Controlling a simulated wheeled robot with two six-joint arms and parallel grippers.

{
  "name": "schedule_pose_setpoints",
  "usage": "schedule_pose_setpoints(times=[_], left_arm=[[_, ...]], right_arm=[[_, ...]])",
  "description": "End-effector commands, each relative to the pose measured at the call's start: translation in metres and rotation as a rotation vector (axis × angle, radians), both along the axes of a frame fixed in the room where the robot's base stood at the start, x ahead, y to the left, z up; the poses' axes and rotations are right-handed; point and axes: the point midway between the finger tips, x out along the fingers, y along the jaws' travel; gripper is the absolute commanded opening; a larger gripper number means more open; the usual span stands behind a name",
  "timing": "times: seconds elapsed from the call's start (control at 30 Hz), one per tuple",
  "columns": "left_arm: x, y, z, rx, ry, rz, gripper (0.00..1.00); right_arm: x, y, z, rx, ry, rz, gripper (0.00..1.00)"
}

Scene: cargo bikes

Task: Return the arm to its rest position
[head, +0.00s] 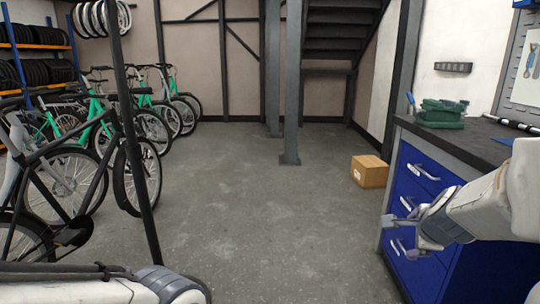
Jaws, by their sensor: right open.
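My right arm (490,205) comes in from the right edge in front of the workbench. Its gripper (399,235) is open and points left. I see nothing between its fingers. It overlaps the blue drawer fronts (421,160) and lower handles in the picture; whether it touches them I cannot tell. Part of my left arm (170,284) lies along the bottom left edge, and its gripper is not visible.
The workbench top (475,140) carries a green vise (441,113). A cardboard box (369,171) sits on the floor beside the bench. Parked bikes (75,185) and tyre shelves (35,46) fill the left. A grey post (291,90) stands mid-room; the floor before it is clear.

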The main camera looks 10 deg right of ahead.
Motion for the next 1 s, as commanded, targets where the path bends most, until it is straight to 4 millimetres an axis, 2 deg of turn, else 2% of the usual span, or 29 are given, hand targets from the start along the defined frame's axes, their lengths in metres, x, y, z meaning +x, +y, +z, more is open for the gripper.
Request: schedule_pose_setpoints(times=[0.03,0.13,0.2,0.3,0.43,0.47,0.6,0.7,0.8,1.0], left_arm=[[0.000,0.000,0.000,0.000,0.000,0.000,0.00],[0.000,0.000,0.000,0.000,0.000,0.000,0.00],[0.000,0.000,0.000,0.000,0.000,0.000,0.00],[0.000,0.000,0.000,0.000,0.000,0.000,0.00],[0.000,0.000,0.000,0.000,0.000,0.000,0.00],[0.000,0.000,0.000,0.000,0.000,0.000,0.00],[0.000,0.000,0.000,0.000,0.000,0.000,0.00],[0.000,0.000,0.000,0.000,0.000,0.000,0.00],[0.000,0.000,0.000,0.000,0.000,0.000,0.00],[0.000,0.000,0.000,0.000,0.000,0.000,0.00]], right_arm=[[0.003,0.037,-0.024,-0.072,0.111,0.209,0.86],[-0.006,0.096,-0.063,-0.236,0.300,0.622,0.86],[-0.020,0.132,-0.087,-0.350,0.411,0.913,0.86],[-0.047,0.175,-0.117,-0.514,0.540,1.336,0.86],[-0.091,0.215,-0.145,-0.722,0.656,1.876,0.86],[-0.091,0.227,-0.137,-0.729,0.636,1.889,0.86],[-0.117,0.272,-0.120,-0.747,0.610,2.046,0.86],[-0.139,0.296,-0.111,-0.757,0.598,2.152,0.86],[-0.161,0.314,-0.102,-0.768,0.586,2.249,0.86],[-0.204,0.338,-0.087,-0.789,0.567,2.429,0.86]])
